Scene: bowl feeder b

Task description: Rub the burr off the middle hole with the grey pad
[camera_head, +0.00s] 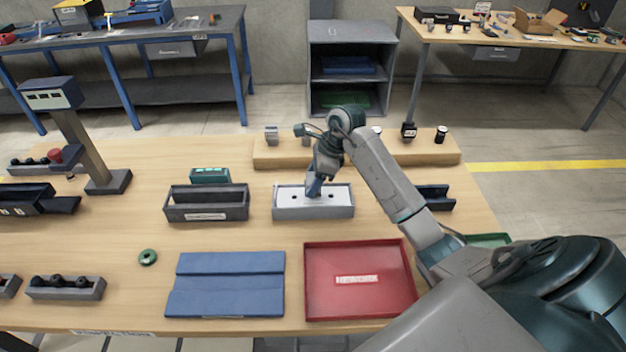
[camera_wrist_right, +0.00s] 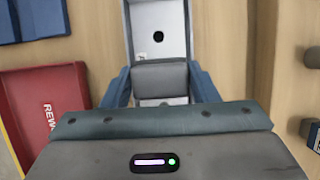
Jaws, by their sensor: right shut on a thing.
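The white plate (camera_head: 342,194) with dark holes lies in a grey open holder (camera_head: 313,213) in the middle of the bench. One hole shows on each side of my right gripper (camera_head: 313,190); the middle of the plate is hidden behind the gripper. In the right wrist view, the right gripper (camera_wrist_right: 160,85) is shut on the grey pad (camera_wrist_right: 160,77), a dark grey block between its blue fingers. The pad is over the white plate (camera_wrist_right: 150,15), with one hole visible beyond it. I cannot tell if pad and plate touch, and no burr is discernible. My left gripper is out of view.
A red tray (camera_head: 322,303) and a blue mat (camera_head: 226,290) lie in front of the holder. A wooden riser (camera_head: 272,157) with small parts is behind. A green ring (camera_head: 148,251) lies left.

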